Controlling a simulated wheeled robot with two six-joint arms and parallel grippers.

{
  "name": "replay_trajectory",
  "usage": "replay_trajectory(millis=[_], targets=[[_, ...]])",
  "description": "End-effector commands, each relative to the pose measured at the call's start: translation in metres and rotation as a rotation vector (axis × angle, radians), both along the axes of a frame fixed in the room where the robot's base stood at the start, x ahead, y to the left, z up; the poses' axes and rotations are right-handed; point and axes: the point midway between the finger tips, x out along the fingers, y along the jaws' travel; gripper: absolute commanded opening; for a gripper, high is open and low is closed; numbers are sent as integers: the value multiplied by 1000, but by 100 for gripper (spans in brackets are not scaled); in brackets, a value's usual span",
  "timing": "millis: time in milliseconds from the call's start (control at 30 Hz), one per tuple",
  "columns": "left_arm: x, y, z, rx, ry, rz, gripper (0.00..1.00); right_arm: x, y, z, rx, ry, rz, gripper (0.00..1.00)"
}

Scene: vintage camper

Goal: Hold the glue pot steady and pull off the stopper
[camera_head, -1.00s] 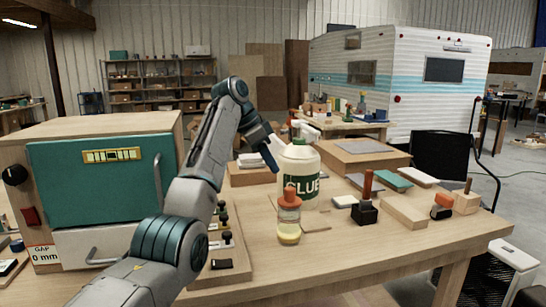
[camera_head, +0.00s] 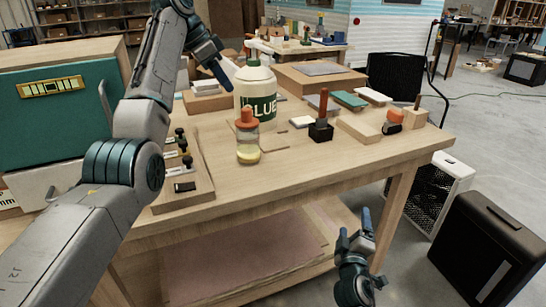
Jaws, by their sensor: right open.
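The glue pot (camera_head: 248,150) is a small clear jar with pale yellow glue at the bottom. It stands upright on the workbench (camera_head: 290,170), and its orange-red stopper (camera_head: 247,117) sits in its neck. A large cream bottle with a green glue label (camera_head: 262,83) stands right behind it. My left gripper (camera_head: 219,74) hangs pointing down, left of the large bottle's top and apart from the pot; its finger gap is not clear. My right gripper (camera_head: 355,229) is open and empty, in front of the bench's front edge and below its top.
A black stamp-like block with a red handle (camera_head: 321,126), wooden blocks (camera_head: 358,126) and a small orange-topped item (camera_head: 392,122) stand right of the pot. A board with small dark-knobbed pieces (camera_head: 203,185) lies left. The bench front between is bare. A teal-fronted cabinet (camera_head: 60,120) stands far left.

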Motion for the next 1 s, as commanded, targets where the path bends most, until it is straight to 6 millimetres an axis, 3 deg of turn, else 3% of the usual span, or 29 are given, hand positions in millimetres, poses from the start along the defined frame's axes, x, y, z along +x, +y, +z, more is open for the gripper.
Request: replay_trajectory(millis=[33, 200, 300, 400, 533, 700, 1000], targets=[[0, 0, 0, 0, 0, 0, 36, 12, 9, 30, -78, -61, 18, 83], [0, 0, 0, 0, 0, 0, 36, 37, 47, 121, -402, -243, 72, 83], [0, 0, 0, 0, 0, 0, 36, 47, 77, 168, -635, -333, 106, 83], [0, 0, 0, 0, 0, 0, 36, 55, 109, 198, -876, -392, 146, 83], [0, 0, 0, 0, 0, 0, 36, 66, 149, 215, -1192, -423, 213, 83], [0, 0, 0, 0, 0, 0, 36, 83, 188, 206, -1583, -393, 329, 83], [0, 0, 0, 0, 0, 0, 36, 103, 208, 174, -1981, -277, 496, 83]])
